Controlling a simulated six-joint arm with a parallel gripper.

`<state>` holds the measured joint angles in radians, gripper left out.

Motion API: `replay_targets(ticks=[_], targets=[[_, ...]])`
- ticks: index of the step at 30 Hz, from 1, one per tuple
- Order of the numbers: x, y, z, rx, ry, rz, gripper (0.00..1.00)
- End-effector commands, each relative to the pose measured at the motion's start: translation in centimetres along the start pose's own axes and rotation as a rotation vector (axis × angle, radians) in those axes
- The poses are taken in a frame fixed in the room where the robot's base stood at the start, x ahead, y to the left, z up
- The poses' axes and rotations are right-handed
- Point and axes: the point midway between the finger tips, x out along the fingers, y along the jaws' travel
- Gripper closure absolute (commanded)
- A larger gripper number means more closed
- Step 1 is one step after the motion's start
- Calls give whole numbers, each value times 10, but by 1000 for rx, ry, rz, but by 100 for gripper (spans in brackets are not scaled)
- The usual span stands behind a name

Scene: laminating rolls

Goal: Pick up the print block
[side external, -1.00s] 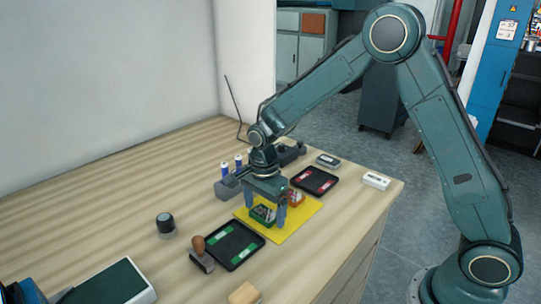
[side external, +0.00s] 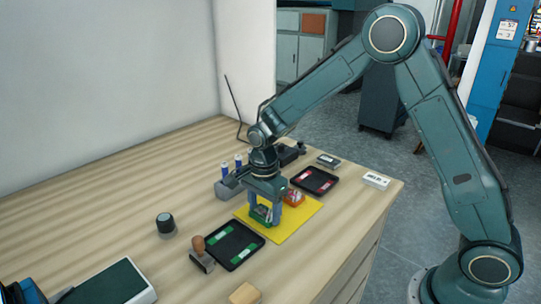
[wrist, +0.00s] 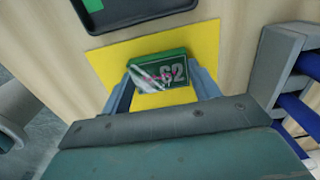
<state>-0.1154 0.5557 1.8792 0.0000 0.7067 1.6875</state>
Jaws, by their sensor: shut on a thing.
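The print block appears to be the green block (side external: 261,215) over the yellow mat (side external: 286,226). In the wrist view the green block (wrist: 163,72) shows a dark face with pale marks like "62", partly covered by glare. My gripper (side external: 264,216) points down over the mat, with one finger on each side of the block. In the wrist view my gripper (wrist: 166,86) is shut on the block. I cannot tell whether the block touches the mat.
The table's left middle is clear.

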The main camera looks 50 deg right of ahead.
Motion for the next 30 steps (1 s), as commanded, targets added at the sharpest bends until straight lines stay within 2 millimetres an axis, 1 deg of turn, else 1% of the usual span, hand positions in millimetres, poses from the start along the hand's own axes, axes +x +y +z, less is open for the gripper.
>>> replay_targets(ticks=[5,8,14,20,30], targets=[[-4,0,0,0,0,-2,61],[-9,-1,0,0,0,-2,61],[-32,-1,0,0,-1,-5,61],[-69,-1,0,0,-1,-7,61],[-143,-1,0,0,-1,-5,61]])
